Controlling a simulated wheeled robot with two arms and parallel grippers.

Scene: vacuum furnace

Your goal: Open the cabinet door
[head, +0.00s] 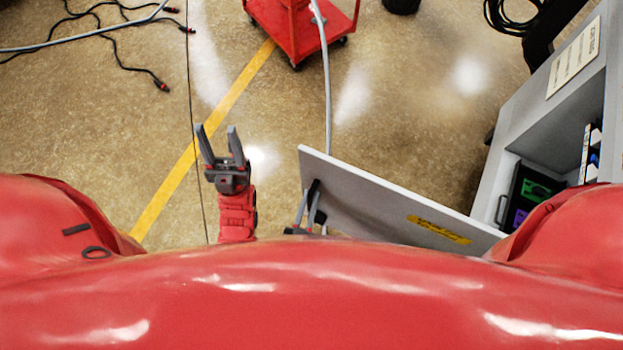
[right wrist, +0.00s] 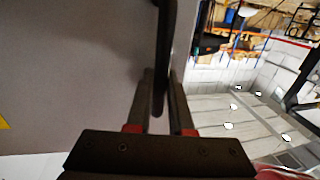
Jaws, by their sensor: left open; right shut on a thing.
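The grey cabinet door (head: 365,196) stands swung out from the cabinet (head: 545,122), which is at the right of the head view. A yellow label is on the door's face. My right gripper (head: 312,208) is shut on the door's black handle (head: 314,187) near the door's free edge, partly hidden by my body. In the right wrist view its fingers (right wrist: 160,105) are on either side of the dark handle (right wrist: 165,60), beside the grey door face (right wrist: 75,70). My left gripper (head: 218,145) is open and empty, left of the door.
Inside the cabinet a black case (head: 535,193) with green and purple parts shows. A red cart (head: 300,25) with a grey hose stands at the back. Cables (head: 115,35) lie on the floor at upper left. Floor between the cart and the door is mostly clear.

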